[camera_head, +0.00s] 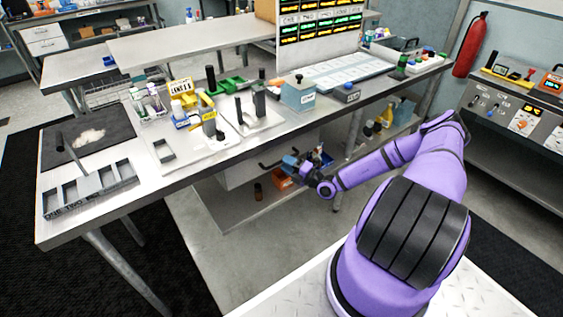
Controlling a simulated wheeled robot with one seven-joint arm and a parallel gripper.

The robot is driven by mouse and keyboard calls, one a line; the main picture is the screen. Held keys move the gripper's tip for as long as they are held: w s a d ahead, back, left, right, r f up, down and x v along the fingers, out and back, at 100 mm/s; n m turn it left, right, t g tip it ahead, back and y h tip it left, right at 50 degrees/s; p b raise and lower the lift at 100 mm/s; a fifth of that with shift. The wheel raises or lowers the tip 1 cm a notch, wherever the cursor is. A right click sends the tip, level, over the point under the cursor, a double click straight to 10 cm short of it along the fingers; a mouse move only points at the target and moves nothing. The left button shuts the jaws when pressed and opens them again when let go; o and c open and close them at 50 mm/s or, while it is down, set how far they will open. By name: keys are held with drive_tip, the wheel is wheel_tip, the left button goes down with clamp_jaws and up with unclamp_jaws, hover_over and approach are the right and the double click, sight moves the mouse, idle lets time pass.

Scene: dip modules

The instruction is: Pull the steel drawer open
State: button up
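The steel drawer (238,173) is a grey box hung beneath the front edge of the long steel workbench. A dark bar handle (268,165) shows on its front, near the box's right end. How far the drawer stands out is hard to tell. My gripper (292,166) reaches in from the right, just right of the handle and below the tabletop edge. It is small and dark here, so I cannot tell whether its fingers touch the handle or are open or shut.
The workbench (200,165) carries trays, fixtures and a grey four-slot bin (90,190). A lower shelf (240,205) holds an orange bin (283,180) and a dark bottle (258,191), close under my gripper. Yellow and other bottles (387,115) stand further right. The floor before the drawer is clear.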

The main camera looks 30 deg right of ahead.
drive_tip(key=shift+x, duration=1.3)
drive_tip(key=shift+c, duration=0.2)
clamp_jaws()
